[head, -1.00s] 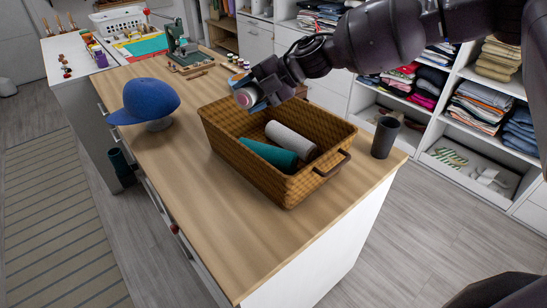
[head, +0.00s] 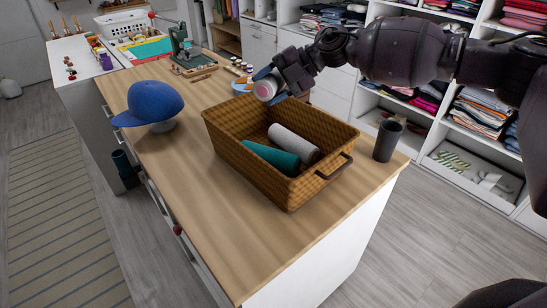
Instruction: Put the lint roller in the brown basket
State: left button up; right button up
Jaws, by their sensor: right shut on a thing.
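The brown wicker basket (head: 247,170) stands on the wooden counter. A teal roll (head: 272,157) and a pale grey roll (head: 294,143) lie inside it. My left gripper is not in view.
A blue cap (head: 152,103) sits on a stand left of the basket. A dark cup (head: 387,140) stands to the right. A green sewing machine (head: 184,48) is at the back. The counter's front left is clear.

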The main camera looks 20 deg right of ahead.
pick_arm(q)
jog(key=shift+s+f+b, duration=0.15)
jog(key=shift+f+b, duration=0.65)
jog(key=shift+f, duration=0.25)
pick_arm(e)
jog(key=shift+f, duration=9.6)
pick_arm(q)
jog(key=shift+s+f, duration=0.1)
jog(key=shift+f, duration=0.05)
pick_arm(e)
jog(key=shift+f, duration=0.35)
jog(key=o, duration=0.6)
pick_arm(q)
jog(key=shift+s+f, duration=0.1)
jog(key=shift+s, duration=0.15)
pick_arm(e)
jog(key=o, duration=0.4)
jog(key=shift+o, duration=0.2)
